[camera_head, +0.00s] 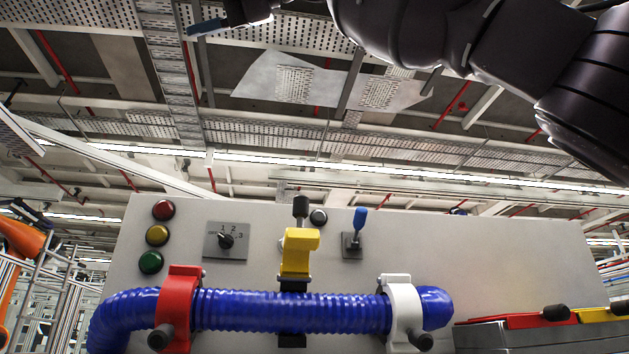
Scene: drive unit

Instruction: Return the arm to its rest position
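My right arm (440,35) comes in from the right and crosses the top of the head view, in front of the ceiling. A dark gripper part with a blue tip (206,27) shows at the top left, above the panel and touching nothing that I can see. It appears to be the end of this arm, but the link between them is cut off by the top edge. Only one finger-like piece shows, so its opening is hidden. My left arm and gripper are not in view.
A grey drive unit panel (480,250) stands ahead, with coloured lamps, a rotary knob (226,241) and a blue-tipped toggle (359,219). A blue corrugated hose (290,311) lies in red, yellow and white clamps; the yellow clamp (299,252) stands upright. Open space lies above the panel.

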